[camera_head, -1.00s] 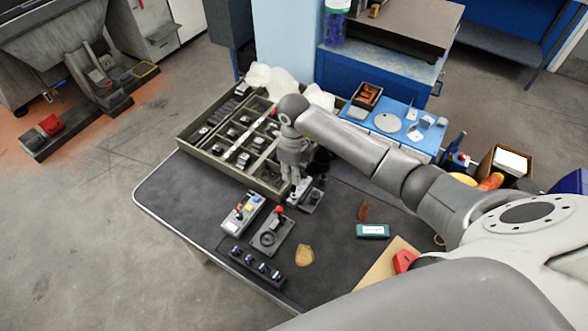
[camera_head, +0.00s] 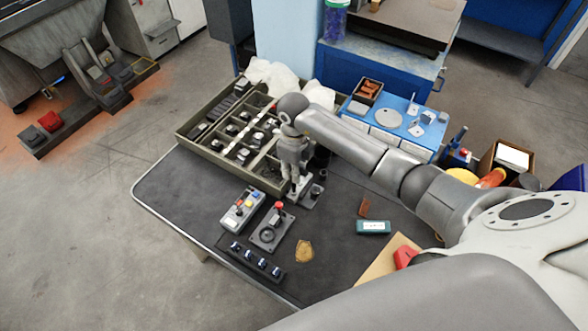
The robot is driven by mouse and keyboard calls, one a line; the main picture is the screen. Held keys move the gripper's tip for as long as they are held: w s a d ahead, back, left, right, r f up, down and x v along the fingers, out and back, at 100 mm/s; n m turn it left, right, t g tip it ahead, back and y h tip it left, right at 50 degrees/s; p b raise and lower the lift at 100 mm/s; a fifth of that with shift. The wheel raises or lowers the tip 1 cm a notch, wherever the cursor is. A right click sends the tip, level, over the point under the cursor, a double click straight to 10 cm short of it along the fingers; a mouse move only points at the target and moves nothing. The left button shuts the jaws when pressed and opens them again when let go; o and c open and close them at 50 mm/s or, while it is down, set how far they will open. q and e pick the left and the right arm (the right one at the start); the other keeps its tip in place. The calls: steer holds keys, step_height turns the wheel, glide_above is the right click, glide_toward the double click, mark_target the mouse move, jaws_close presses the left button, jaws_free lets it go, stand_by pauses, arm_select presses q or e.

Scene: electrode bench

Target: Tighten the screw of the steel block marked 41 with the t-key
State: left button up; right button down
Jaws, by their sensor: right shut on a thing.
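My right gripper (camera_head: 291,194) points straight down over the dark bench, just in front of the tray. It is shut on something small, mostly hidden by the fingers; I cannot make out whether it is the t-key. A small dark fixture (camera_head: 314,193) with short upright posts stands right beside its fingertips; whether they touch is unclear. Several small steel-and-dark blocks lie in the compartments of the tray (camera_head: 197,150). No number is readable, so I cannot tell which block is marked 41. My left gripper is not in view.
Close in front of the gripper stand a grey button box (camera_head: 242,210), a plate with a red-topped lever (camera_head: 270,232) and a dark strip with several knobs (camera_head: 255,262). A teal box (camera_head: 373,227) lies right. The bench's left end is bare.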

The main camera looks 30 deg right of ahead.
steer(key=shift+f+b, duration=0.7)
steer(key=shift+f, duration=0.1)
steer(key=c, duration=2.1)
jaws_free()
jaws_close()
